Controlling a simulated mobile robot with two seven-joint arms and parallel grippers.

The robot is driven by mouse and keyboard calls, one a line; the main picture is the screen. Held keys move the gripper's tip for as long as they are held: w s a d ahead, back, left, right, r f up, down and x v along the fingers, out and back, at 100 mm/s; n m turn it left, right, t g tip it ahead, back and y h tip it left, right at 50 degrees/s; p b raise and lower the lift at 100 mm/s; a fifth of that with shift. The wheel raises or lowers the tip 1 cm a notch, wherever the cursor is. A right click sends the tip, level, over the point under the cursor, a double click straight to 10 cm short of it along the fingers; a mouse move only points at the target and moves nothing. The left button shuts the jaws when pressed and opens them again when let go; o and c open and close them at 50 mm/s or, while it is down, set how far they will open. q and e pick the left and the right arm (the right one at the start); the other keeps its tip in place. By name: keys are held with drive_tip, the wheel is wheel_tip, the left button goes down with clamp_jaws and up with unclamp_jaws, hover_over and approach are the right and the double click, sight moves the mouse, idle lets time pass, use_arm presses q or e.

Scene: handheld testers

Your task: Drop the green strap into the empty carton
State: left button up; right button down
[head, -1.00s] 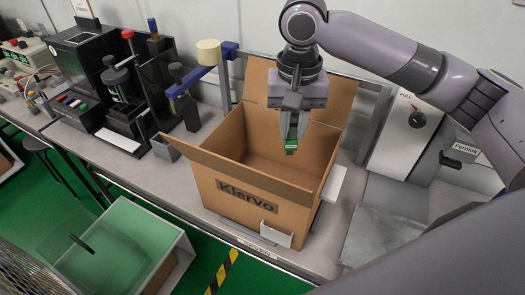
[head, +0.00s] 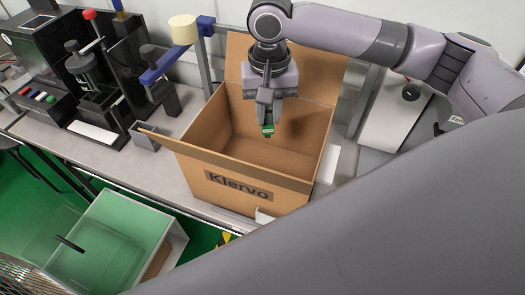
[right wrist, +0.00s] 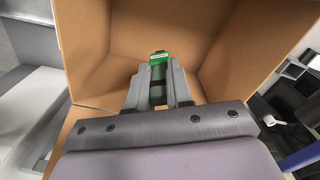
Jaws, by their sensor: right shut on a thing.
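The open cardboard carton (head: 240,188), marked "Klervo", stands on the bench with its flaps spread. Its visible inside is empty. My right gripper (head: 267,122) points down over the carton's opening and is shut on the green strap (head: 268,130). In the right wrist view, the strap (right wrist: 160,58) sticks out between the fingertips of the gripper (right wrist: 160,75), with the carton's brown walls (right wrist: 230,45) around it. I cannot tell how far above the carton floor the strap hangs. My left gripper is not in view.
A yellow-topped post with a blue arm (head: 178,62) stands left of the carton. Black test devices (head: 92,75) line the bench farther left. A white unit (head: 395,112) is at the right.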

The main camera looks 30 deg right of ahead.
drive_tip(key=shift+f, duration=0.3)
drive_tip(key=c, duration=0.9)
unclamp_jaws()
drive_tip(key=shift+c, duration=0.2)
drive_tip(key=shift+r, duration=0.1)
wheel_tip(320, 180, up, 7)
